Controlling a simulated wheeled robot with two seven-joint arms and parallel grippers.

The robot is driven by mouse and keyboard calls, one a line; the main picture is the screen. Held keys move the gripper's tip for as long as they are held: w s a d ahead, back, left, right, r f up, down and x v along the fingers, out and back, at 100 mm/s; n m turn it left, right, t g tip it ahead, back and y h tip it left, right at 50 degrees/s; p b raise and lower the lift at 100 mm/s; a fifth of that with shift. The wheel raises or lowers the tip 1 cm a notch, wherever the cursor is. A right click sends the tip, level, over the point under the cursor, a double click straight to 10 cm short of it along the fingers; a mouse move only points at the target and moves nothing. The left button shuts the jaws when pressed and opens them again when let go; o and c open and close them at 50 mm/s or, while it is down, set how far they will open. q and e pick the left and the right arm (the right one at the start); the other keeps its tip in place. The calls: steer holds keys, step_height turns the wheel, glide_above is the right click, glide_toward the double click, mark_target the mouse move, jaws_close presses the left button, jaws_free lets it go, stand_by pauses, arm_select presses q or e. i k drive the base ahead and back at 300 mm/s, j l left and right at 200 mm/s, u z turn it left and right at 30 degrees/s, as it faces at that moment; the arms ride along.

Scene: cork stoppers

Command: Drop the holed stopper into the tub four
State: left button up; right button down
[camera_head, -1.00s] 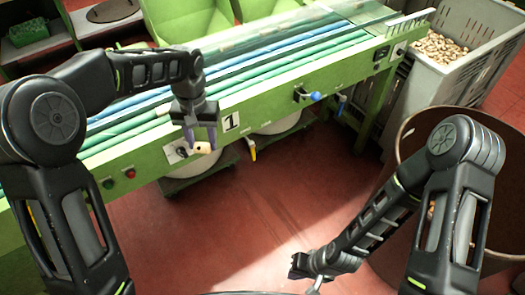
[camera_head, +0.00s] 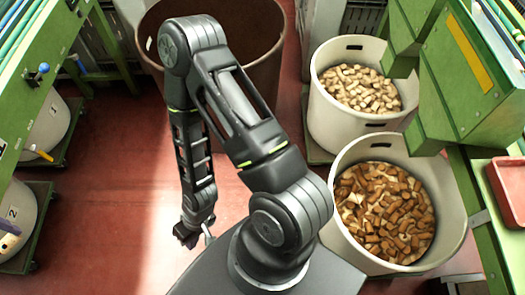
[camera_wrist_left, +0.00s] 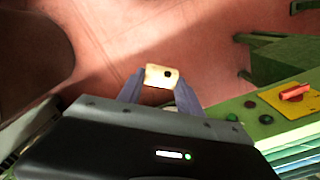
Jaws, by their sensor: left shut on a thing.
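The holed stopper (camera_wrist_left: 161,76) is pale tan with a dark hole near one end. It shows in the left wrist view between the two purple fingers of my left gripper (camera_wrist_left: 159,88), which is shut on it over the red floor. A pale tub marked 2 (camera_head: 17,208) stands at the left edge. No tub marked four can be made out.
Two big pale tubs, one of light stoppers (camera_head: 324,112) and one of brown pieces (camera_head: 452,235), stand at the right. A large brown barrel (camera_head: 265,50) stands at the back. Green machinery (camera_head: 470,95) is at the right. Red floor (camera_head: 110,210) is open at centre left.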

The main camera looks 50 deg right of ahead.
mark_target(352, 213)
steer(key=z, duration=4.6)
